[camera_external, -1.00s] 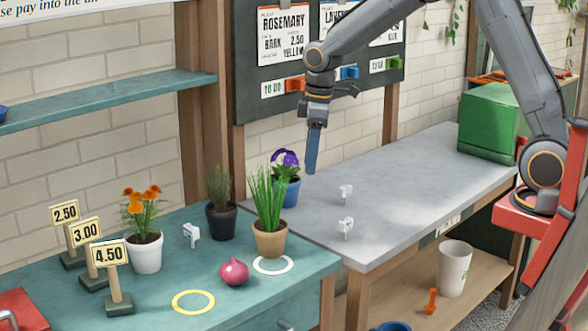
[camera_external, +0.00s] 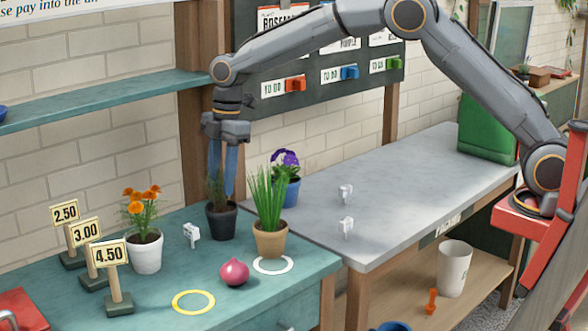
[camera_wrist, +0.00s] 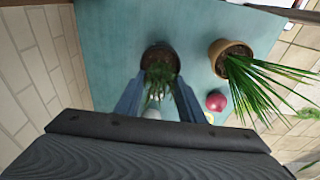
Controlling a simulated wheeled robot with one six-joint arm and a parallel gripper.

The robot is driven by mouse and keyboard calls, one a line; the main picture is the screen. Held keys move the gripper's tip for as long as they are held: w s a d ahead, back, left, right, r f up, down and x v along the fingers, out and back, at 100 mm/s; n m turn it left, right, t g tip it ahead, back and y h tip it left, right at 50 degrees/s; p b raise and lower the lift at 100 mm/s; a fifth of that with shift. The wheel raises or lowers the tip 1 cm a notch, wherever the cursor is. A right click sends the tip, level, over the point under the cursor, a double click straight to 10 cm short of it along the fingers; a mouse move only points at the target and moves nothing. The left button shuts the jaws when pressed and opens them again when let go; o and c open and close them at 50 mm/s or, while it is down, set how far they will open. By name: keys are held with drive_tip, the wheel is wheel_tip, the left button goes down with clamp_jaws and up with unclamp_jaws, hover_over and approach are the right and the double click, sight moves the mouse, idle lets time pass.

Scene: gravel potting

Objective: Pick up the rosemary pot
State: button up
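The rosemary pot (camera_external: 221,222) is a dark pot with a thin, dark green plant, standing upright on the teal bench. It also shows in the wrist view (camera_wrist: 160,57), at the upper middle. My gripper (camera_external: 222,185) points down directly above it, its blue fingers on either side of the plant's foliage and their tips near the pot's rim. In the wrist view the two fingers (camera_wrist: 158,100) are spread apart with the greenery between them. The gripper is open; the fingers do not appear to press on the pot.
A chive-like plant in a tan pot (camera_external: 270,240) stands close right. A purple-flowered blue pot (camera_external: 286,190) is behind it. An orange-flowered white pot (camera_external: 146,254), white clip (camera_external: 191,234), pink onion-shaped object (camera_external: 234,272) and price signs (camera_external: 109,254) are nearby. The grey bench (camera_external: 400,190) is mostly clear.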

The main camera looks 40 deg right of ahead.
sight(219, 208)
drive_tip(key=shift+a+f+p, duration=0.15)
drive_tip(key=shift+f+p, duration=0.15)
drive_tip(key=shift+f, duration=0.6)
drive_tip(key=shift+a+f+p, duration=0.15)
drive_tip(key=shift+f+p, duration=0.1)
drive_tip(key=shift+f, duration=0.65)
clamp_jaws()
drive_tip(key=shift+r, duration=0.1)
